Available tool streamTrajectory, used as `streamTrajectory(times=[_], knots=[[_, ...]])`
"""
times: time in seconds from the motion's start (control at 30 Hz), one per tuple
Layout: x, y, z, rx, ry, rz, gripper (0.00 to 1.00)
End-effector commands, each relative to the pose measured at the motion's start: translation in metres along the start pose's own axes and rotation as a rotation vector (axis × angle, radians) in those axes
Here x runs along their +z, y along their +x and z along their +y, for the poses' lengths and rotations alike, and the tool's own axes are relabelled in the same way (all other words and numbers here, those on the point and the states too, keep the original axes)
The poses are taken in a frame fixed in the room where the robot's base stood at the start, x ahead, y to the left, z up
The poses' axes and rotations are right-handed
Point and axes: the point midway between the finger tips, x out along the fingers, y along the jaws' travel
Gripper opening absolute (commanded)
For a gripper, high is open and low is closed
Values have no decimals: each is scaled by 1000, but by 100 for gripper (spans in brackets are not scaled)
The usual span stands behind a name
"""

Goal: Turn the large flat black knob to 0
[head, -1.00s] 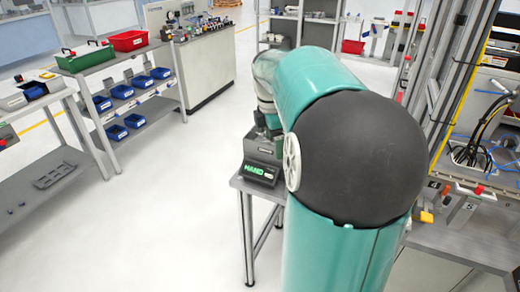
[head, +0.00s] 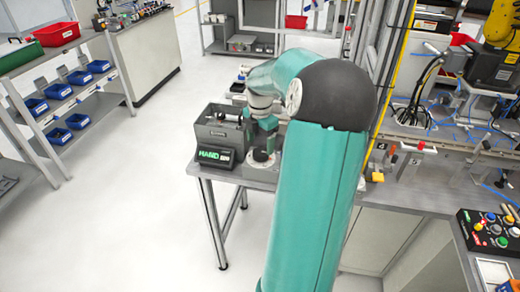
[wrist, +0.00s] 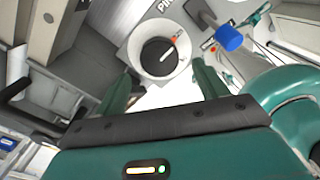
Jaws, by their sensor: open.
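The large flat black knob (wrist: 159,53) shows in the wrist view on a round pale plate (wrist: 136,46). A white pointer line on it runs toward the upper right, and a small red mark sits just outside it there. My gripper (wrist: 163,76) is open, with one green finger on each side below the knob. The fingers look apart from the knob, with nothing between them. Any digits round the knob are too small to read.
A dark grey box marked HAND (head: 221,134) stands on the small metal table (head: 208,170). A blue cap (wrist: 229,37) sticks out right of the knob. A button panel (head: 490,232) and a yellow robot arm (head: 503,24) are at right. The floor at left is clear.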

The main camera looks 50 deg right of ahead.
Motion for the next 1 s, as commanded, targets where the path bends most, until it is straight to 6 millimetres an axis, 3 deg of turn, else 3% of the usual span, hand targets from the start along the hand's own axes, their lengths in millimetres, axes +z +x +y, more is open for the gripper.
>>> streamTrajectory(times=[0.2,0.57,0.8,1.0], knots=[[-1,30,0,-1,0,2,72],[0,37,0,1,0,0,72],[0,36,0,1,0,0,27],[0,36,0,1,6,0,27]])
